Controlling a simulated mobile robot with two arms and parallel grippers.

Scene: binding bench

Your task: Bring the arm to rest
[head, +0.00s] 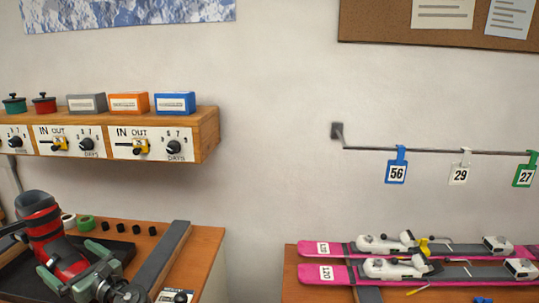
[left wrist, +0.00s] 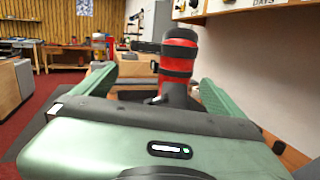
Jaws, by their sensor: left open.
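My left gripper (head: 75,262), with green fingers, is low at the left of the head view, over the left bench. It is open. A red ski boot with black bands (head: 42,222) stands just beyond it. In the left wrist view the boot (left wrist: 178,62) shows upright in the gap between the two spread fingers (left wrist: 170,88). The jaws are not closed on it; I cannot tell whether a finger touches it. The boot's lower part is partly hidden by the gripper. My right gripper is in neither view.
A wooden shelf (head: 209,137) with dials and small boxes hangs above the left bench (head: 205,250). Green tape (head: 86,223) and small black pieces lie behind the gripper. Pink skis (head: 335,273) lie on the right bench. A gap separates the benches. Numbered tags hang from a wall rod (head: 365,149).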

